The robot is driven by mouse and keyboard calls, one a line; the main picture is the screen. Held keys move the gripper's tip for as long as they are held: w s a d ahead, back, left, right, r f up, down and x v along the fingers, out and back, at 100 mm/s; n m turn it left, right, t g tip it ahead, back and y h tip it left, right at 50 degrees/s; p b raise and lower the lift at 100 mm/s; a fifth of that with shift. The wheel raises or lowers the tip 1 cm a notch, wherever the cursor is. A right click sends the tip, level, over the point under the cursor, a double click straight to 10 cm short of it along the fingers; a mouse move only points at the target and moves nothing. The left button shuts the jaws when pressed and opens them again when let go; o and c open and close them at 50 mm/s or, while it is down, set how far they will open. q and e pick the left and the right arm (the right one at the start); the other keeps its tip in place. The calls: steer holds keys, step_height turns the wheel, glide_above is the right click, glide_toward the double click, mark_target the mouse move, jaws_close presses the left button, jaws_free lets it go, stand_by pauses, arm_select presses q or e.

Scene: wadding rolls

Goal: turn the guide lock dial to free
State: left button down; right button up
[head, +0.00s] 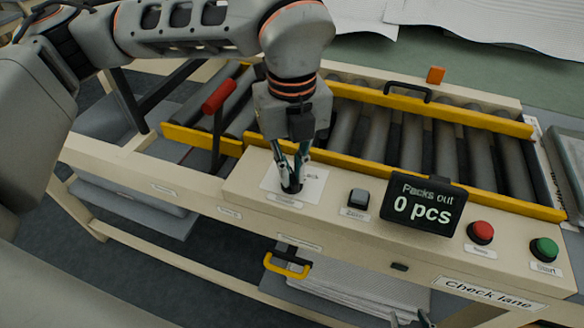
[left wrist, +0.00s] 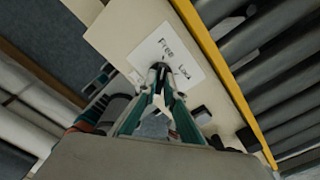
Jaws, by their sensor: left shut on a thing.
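The guide lock dial (head: 291,188) is a small dark knob on a white label plate (head: 312,183) at the left of the cream control panel. My left gripper (head: 291,178) points down at it and is shut on it. In the left wrist view, the fingertips (left wrist: 160,72) close around the dial, and the plate (left wrist: 165,50) shows "Free" and a partly readable "Lock". The fingers hide most of the dial, so I cannot tell its pointer direction. My right gripper (head: 412,319) shows only its tips at the bottom edge, apart and empty.
Right of the dial are a grey button (head: 357,197), a "Packs out 0 pcs" display (head: 423,206), a red button (head: 481,231) and a green button (head: 544,248). Behind run yellow guide rails (head: 440,112) over rollers. A red-handled lever (head: 219,96) stands left of my gripper.

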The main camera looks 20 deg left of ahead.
mark_target(292, 176)
arm_select(q)
steer(key=shift+n, duration=0.3)
steer(key=c, duration=2.1)
jaws_free()
steer(key=shift+c, duration=0.2)
steer(key=shift+r, duration=0.1)
step_height(292, 176, up, 12)
